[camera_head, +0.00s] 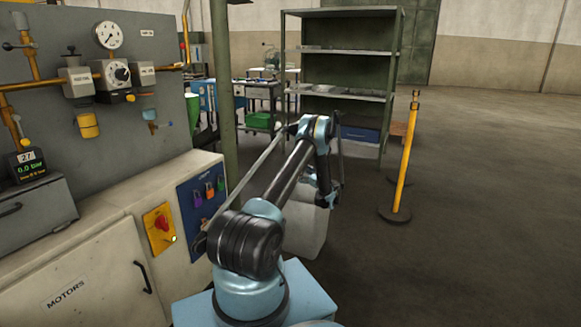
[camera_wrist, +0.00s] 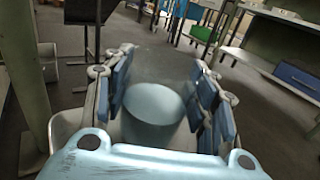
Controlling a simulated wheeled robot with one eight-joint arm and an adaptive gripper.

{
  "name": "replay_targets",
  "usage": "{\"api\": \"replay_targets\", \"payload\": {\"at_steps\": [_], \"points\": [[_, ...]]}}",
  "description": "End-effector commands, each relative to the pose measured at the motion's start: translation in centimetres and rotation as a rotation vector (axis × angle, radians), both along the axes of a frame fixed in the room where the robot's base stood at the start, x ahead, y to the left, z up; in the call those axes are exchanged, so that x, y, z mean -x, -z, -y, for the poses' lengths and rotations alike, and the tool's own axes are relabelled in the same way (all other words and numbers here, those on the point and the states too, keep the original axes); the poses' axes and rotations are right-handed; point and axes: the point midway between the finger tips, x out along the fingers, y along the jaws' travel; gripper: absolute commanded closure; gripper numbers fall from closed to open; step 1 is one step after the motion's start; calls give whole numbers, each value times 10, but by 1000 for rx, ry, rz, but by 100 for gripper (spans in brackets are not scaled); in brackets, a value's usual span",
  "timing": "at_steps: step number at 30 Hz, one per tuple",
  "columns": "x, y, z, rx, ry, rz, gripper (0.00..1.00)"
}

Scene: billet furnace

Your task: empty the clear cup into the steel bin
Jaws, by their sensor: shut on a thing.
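My gripper (camera_wrist: 160,108) is shut on the clear cup (camera_wrist: 155,75), with blue finger pads on both sides of it in the wrist view. The cup is see-through, and a pale bluish round surface shows within its outline; I cannot tell whether this is its contents or its base. In the head view my gripper (camera_head: 328,196) hangs low at the end of my folded arm, and the cup cannot be made out there. A pale grey container (camera_head: 306,228), seemingly the steel bin, stands on the floor behind my arm, partly hidden by it.
A grey cabinet (camera_head: 85,285) and a gauge panel (camera_head: 60,130) stand on the left. A green post (camera_head: 223,90) rises beside my arm. A green shelf rack (camera_head: 345,50) stands behind. A yellow post (camera_head: 405,155) stands to the right, with open floor beyond.

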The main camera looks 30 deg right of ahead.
Motion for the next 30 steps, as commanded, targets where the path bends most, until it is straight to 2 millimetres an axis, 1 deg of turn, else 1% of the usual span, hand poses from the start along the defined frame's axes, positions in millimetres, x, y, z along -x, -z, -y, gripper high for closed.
{"api": "replay_targets", "payload": {"at_steps": [1,3,7,21,30], "points": [[6,7,8,0,9,0,71],[10,13,14,0,16,0,71],[16,20,21,0,24,-6,71],[18,51,21,7,24,-139,71],[18,54,21,6,24,-151,71]]}}
